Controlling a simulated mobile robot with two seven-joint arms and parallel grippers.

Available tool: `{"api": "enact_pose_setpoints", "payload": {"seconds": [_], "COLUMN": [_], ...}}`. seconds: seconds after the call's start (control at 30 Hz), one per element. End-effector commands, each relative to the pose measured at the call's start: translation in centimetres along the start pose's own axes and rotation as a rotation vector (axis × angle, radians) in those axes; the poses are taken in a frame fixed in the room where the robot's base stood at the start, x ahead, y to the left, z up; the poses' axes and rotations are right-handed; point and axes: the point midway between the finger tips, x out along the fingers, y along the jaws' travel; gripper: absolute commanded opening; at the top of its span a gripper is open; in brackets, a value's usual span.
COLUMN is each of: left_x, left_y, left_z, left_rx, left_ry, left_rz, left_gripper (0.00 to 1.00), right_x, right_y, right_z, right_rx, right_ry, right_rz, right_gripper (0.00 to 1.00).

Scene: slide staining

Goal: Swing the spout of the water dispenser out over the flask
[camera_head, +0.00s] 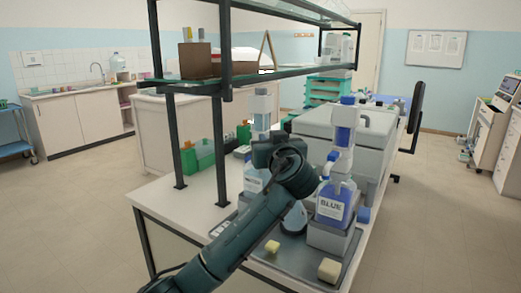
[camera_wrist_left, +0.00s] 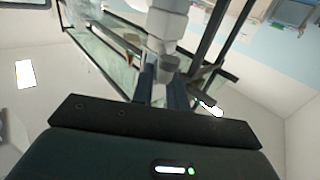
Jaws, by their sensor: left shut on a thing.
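The water dispenser (camera_head: 262,108) has a pale upright column with a light blue part. Its labelled bottle (camera_head: 253,180) stands below, partly hidden by my left arm. My left gripper (camera_wrist_left: 162,88) is shut on a pale grey part, seemingly the dispenser's spout (camera_wrist_left: 164,64); in the head view my wrist hides the fingertips and the spout, so its direction is not clear. The flask (camera_head: 295,217), clear with bluish contents, stands just right of my forearm and is partly hidden by it. My right gripper is not in view.
A dispenser marked BLUE (camera_head: 332,205) stands close to the right of the flask in a grey holder. A grey tray (camera_head: 300,262) carries two pale yellow blocks. A dark shelf frame (camera_head: 223,150) rises at the left, with green boxes (camera_head: 200,152) behind it.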

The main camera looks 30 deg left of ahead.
Motion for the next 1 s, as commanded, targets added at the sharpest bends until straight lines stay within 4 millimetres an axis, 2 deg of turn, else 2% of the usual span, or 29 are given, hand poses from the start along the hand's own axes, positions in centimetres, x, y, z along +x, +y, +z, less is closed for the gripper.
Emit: {"api": "enact_pose_setpoints", "payload": {"seconds": [0.1,0.3,0.87,0.9,1.0], "left_x": [0.0,0.1,0.2,0.2,0.2], "left_y": [0.8,1.3,1.5,1.5,1.5], "left_z": [0.3,0.1,0.0,0.0,0.0], "left_rx": [-0.001,0.0,0.0,-0.001,-0.001], "left_ry": [-0.003,-0.001,0.002,0.002,0.002], "left_rz": [-0.061,-0.129,-0.158,-0.158,-0.158], "left_gripper": [0.0,0.0,0.0,0.18,0.26], "right_x": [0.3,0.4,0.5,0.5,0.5], "right_y": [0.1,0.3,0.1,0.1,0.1], "right_z": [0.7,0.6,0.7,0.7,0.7], "right_rx": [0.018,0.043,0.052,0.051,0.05], "right_ry": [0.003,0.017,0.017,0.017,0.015], "right_rz": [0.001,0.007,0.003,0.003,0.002], "right_gripper": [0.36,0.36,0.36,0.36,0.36]}}
